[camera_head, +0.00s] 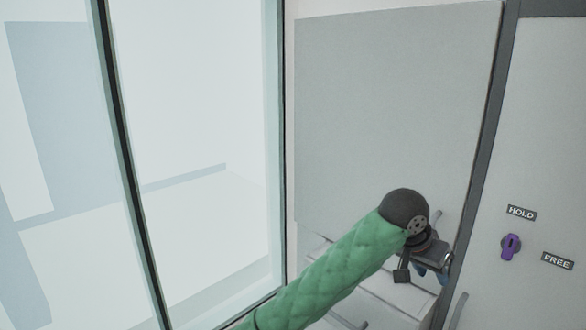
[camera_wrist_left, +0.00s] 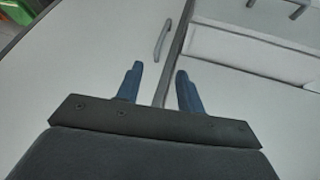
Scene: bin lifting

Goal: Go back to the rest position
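My left gripper (camera_head: 432,272) is at the end of the green-sleeved arm, in front of the grey cabinet front, near the dark upright strip (camera_head: 482,150). In the left wrist view its two blue fingers (camera_wrist_left: 158,84) are apart, with nothing seen held between them. A grey bar shows behind the gap between the fingers; whether they touch it cannot be told. My right gripper is in neither view.
A purple knob (camera_head: 510,246) sits on the right panel between the labels HOLD (camera_head: 522,212) and FREE (camera_head: 557,261). A grey handle (camera_wrist_left: 163,40) shows ahead of the fingers. Glass (camera_head: 200,120) fills the left side. A green object (camera_wrist_left: 22,10) is at the wrist view's top left.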

